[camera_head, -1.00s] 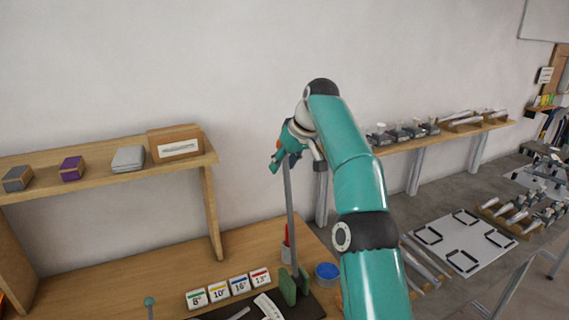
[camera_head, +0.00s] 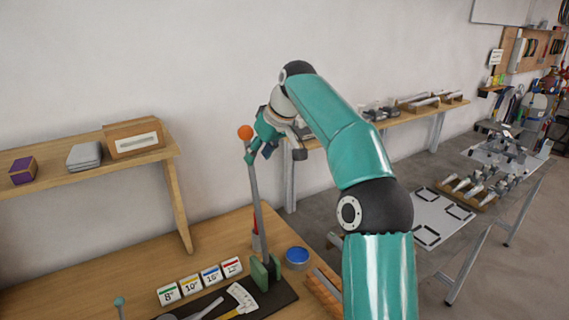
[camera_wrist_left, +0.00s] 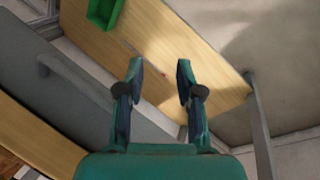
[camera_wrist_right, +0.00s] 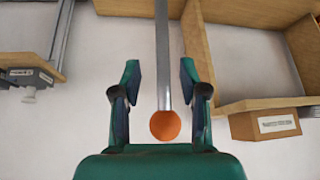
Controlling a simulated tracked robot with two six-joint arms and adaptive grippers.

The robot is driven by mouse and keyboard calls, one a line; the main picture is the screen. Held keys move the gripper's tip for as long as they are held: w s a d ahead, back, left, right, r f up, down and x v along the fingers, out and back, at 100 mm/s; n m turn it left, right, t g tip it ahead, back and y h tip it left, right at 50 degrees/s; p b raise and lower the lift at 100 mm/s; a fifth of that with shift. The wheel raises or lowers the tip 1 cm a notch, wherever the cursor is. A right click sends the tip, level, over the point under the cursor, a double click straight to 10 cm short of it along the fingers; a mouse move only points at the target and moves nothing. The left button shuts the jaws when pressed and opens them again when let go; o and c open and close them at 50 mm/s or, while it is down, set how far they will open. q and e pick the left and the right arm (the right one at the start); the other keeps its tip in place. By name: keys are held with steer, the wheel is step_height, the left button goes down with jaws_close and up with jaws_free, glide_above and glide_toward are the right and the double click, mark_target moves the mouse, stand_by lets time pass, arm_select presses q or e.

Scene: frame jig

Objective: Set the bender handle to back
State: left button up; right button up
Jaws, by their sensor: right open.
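The bender handle (camera_head: 256,195) is a long grey bar with an orange ball (camera_head: 245,132) on top. It rises from a green bender base (camera_head: 264,270) on a dark plate and leans slightly left in the head view. My right gripper (camera_head: 255,146) is open at the bar's upper end, just below the ball. In the right wrist view the ball (camera_wrist_right: 165,125) and bar lie between the spread fingers (camera_wrist_right: 160,75), with gaps on both sides. My left gripper (camera_wrist_left: 160,70) is open and empty in its wrist view, above a wooden surface. It is outside the head view.
A wooden shelf (camera_head: 85,180) with boxes is at left. A green bin (camera_wrist_left: 104,12) shows in the left wrist view.

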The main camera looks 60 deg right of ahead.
steer(key=s+a, duration=0.1)
steer(key=s, duration=0.7)
stand_by(0.5)
